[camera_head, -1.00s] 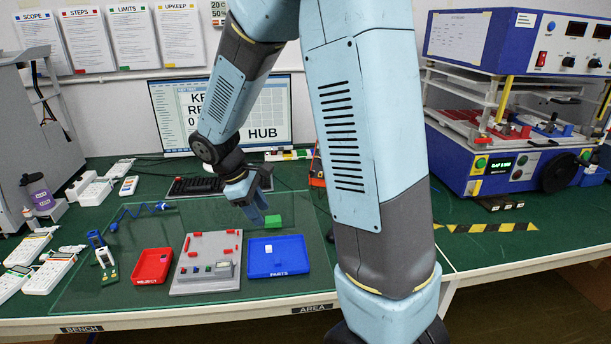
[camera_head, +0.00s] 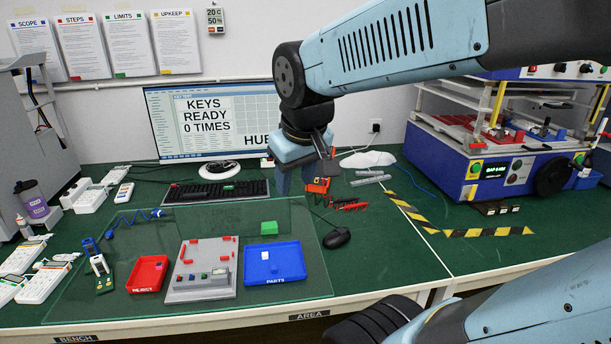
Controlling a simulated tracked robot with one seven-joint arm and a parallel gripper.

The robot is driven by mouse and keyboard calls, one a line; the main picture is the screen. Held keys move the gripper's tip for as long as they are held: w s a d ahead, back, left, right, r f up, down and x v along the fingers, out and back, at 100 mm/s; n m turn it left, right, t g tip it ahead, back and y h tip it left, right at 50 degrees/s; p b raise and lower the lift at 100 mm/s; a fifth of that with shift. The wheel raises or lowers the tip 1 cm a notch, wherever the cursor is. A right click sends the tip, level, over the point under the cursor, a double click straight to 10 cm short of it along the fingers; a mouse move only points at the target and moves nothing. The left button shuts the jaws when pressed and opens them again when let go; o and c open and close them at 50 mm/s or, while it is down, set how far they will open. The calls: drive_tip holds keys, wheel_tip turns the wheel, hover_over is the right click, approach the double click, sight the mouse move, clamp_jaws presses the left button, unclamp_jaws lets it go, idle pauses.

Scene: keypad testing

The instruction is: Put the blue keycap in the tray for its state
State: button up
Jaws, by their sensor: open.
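My gripper (camera_head: 301,180) is open, fingers pointing down, above the bench behind the glass sheet, with nothing seen between the fingers. The red tray marked REJECT (camera_head: 134,282) and the blue tray marked PARTS (camera_head: 292,256) stand at the front, either side of a grey test fixture (camera_head: 190,298). The fixture bears red clips and a row of small coloured caps (camera_head: 204,276). These are too small to tell surely which is the blue keycap. The PARTS tray holds a small white piece; the REJECT tray holds a small reddish piece. My gripper is apart from all of these.
A keyboard (camera_head: 215,192), a mouse (camera_head: 337,238), an orange tool (camera_head: 318,186) and the monitor (camera_head: 215,120) surround the gripper area. A blue test machine (camera_head: 450,165) stands right.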

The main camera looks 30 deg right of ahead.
drive_tip(key=s, duration=0.1)
drive_tip(key=s+r+m, duration=0.1)
drive_tip(key=s+t, duration=0.1)
drive_tip(key=shift+s+d+r+m+y, duration=0.25)
drive_tip(key=shift+m+y, duration=0.05)
